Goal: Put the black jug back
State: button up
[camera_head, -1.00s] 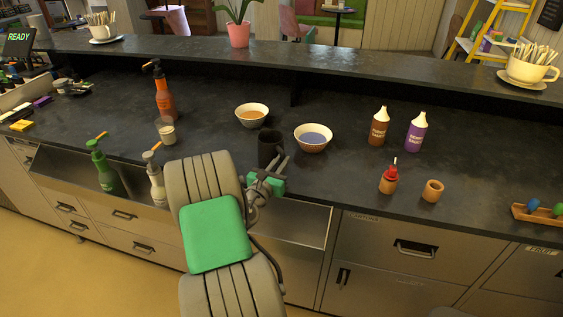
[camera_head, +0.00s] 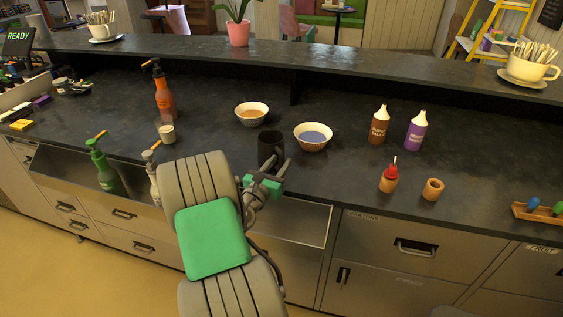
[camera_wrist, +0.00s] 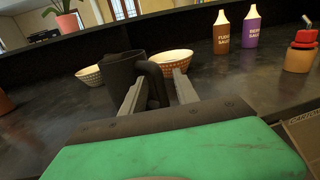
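The black jug (camera_head: 270,146) stands upright on the dark counter, in front of the two bowls. In the wrist view the jug (camera_wrist: 121,72) shows its handle turned towards me. My gripper (camera_head: 278,162) is at the jug's near right side. In the wrist view the fingers of my gripper (camera_wrist: 159,78) are apart, one on each side of the handle. Some room shows between the handle and the right finger. The left finger overlaps the jug's body in view, and I cannot tell whether it touches. My arm hides part of the counter's front edge.
An orange-filled bowl (camera_head: 251,114) and a blue-filled bowl (camera_head: 313,137) stand close behind the jug. A glass (camera_head: 166,131) and an orange pump bottle (camera_head: 164,95) are left. Brown (camera_head: 379,126) and purple (camera_head: 415,132) bottles and a red-topped bottle (camera_head: 389,179) are right.

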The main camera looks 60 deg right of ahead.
jog(key=a+b, duration=0.1)
jog(key=a, duration=0.9)
jog(key=w+a+f+m+t+y, duration=0.2)
jog(key=w+a+m+y, duration=0.4)
jog(key=a, duration=0.3)
jog(key=w+a+f+m+t+y, duration=0.15)
jog(key=w+a+m+y, duration=0.3)
jog(key=a+m, duration=0.45)
jog(key=s+a+r+m+y, duration=0.1)
jog(key=a+r+y, duration=0.1)
jog(key=a, duration=1)
jog(key=a+r+m+y, duration=0.2)
jog(key=a+y, duration=0.3)
jog(key=a, duration=0.7)
jog(key=shift+s+a+r, duration=0.3)
jog(key=shift+s+r, duration=0.05)
jog(key=shift+s, duration=0.05)
jog(key=shift+y, duration=0.25)
